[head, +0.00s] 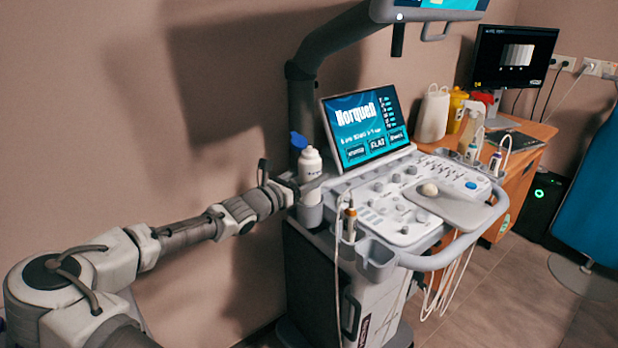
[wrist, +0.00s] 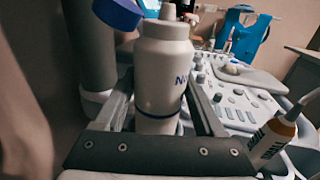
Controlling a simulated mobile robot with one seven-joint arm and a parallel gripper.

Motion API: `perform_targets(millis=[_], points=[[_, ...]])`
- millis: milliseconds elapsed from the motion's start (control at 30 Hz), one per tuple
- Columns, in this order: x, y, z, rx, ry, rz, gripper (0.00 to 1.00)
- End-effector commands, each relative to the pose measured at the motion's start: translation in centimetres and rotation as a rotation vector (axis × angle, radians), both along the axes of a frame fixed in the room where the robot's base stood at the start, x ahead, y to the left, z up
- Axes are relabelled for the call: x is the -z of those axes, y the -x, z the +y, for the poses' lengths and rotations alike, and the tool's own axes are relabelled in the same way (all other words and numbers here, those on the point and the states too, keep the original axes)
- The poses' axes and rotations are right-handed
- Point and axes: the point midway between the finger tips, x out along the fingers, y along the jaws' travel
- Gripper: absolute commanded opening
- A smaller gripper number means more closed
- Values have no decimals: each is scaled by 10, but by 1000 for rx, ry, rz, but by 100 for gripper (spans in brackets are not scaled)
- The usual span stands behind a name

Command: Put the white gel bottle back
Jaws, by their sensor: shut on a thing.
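The white gel bottle (head: 310,167) stands upright at the left edge of the ultrasound console, with a blue cap (head: 298,140) at the upper left of its nozzle. In the wrist view the bottle (wrist: 163,72) is between my two fingers, with dark lettering on its side. My gripper (head: 303,186), also in the wrist view (wrist: 163,100), is shut on the bottle.
The console screen (head: 366,128) stands just right of the bottle, and a dark column (head: 303,105) rises behind it. An orange-labelled probe (head: 350,222) sits in a holder at the front; it is close right of my gripper in the wrist view (wrist: 272,137). The wall is at left.

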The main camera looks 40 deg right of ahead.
Motion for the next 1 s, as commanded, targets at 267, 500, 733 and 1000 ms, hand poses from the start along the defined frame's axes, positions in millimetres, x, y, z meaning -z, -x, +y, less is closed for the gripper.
perform_targets(millis=[267, 500, 733, 1000], points=[[4, 0, 0, 1, 2, 1, 46], [11, 0, 0, 1, 2, 0, 46], [11, 0, 0, 0, 0, 0, 92], [10, 0, 0, 0, 0, 0, 100]])
